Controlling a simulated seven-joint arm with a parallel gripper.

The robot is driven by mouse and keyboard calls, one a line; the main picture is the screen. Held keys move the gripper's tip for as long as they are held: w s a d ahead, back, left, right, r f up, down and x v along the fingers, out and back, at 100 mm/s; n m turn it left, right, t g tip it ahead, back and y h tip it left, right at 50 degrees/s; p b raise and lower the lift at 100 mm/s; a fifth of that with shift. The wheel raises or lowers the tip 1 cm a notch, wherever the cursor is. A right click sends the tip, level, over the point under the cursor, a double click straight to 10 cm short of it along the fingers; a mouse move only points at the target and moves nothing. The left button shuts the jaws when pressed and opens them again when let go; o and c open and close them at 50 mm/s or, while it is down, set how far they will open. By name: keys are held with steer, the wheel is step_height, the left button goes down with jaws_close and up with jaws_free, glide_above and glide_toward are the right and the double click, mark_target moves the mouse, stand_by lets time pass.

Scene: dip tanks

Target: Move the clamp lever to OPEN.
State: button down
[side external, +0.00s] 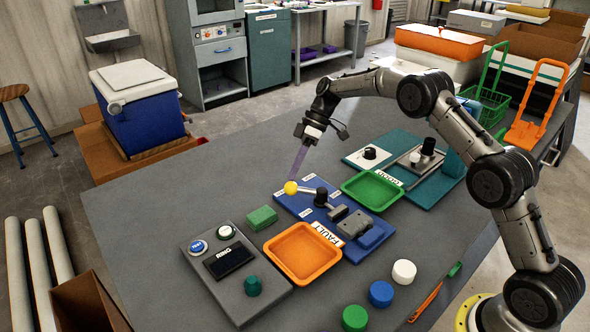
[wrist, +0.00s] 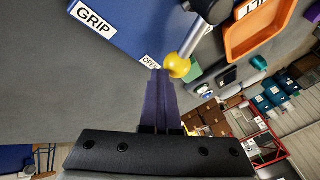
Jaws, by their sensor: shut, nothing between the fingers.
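The clamp lever has a yellow ball knob (side external: 291,188) on a pale rod that runs to a black hub (side external: 321,197) on a blue panel (side external: 368,240). In the side view the lever points left from the hub.
A GRIP label (wrist: 94,17) lies on the blue panel. An orange tray (side external: 303,252), a green tray (side external: 372,190), a green block (side external: 261,218) and a grey button box (side external: 237,270) stand close around. The left part of the grey table (side external: 140,225) is clear.

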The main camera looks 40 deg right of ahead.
steer(key=shift+a, duration=0.1)
steer(key=v, duration=1.4)
